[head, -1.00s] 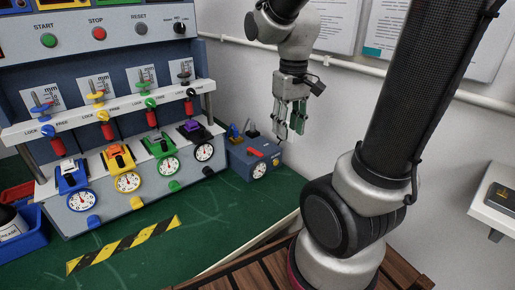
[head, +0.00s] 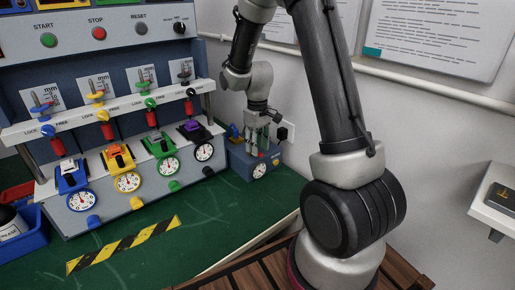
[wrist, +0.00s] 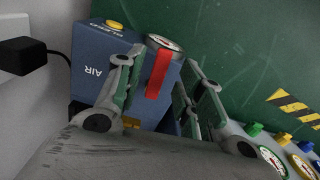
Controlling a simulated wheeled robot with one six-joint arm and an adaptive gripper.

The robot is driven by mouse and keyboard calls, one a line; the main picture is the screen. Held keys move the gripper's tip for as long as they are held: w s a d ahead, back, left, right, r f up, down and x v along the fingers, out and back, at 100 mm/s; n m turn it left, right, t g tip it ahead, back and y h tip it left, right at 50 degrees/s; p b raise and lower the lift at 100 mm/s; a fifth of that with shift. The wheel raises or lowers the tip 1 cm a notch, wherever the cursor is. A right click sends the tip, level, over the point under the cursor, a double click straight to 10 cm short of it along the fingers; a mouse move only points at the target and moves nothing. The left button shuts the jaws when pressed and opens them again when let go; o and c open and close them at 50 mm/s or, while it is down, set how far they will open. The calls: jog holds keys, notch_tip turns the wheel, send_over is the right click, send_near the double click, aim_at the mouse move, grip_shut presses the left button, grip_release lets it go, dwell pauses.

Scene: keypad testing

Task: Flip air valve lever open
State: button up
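The air unit is a blue box (head: 238,160) marked AIR at the right end of the bench, with a round gauge (head: 259,170) on its front. In the wrist view the box (wrist: 92,72) shows a red lever (wrist: 158,74), a yellow BLEED button (wrist: 114,25) and the gauge (wrist: 165,43) beside the lever. My gripper (head: 258,148) is pointed down at the box. In the wrist view my gripper (wrist: 161,66) is open, with its fingers on either side of the red lever. I cannot tell whether a finger touches it. My arm hides part of the box.
The panel with coloured valves and gauges (head: 128,182) stands left of the box. A black plug (wrist: 22,55) sits on the wall close by. The green bench (head: 200,225) in front is clear, apart from a black-and-yellow stripe (head: 122,245).

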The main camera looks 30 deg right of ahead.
jog(key=shift+f, duration=0.7)
grip_shut()
jog(key=shift+a+m, duration=0.25)
jog(key=shift+m, duration=0.45)
grip_release()
notch_tip(320, 180, up, 12)
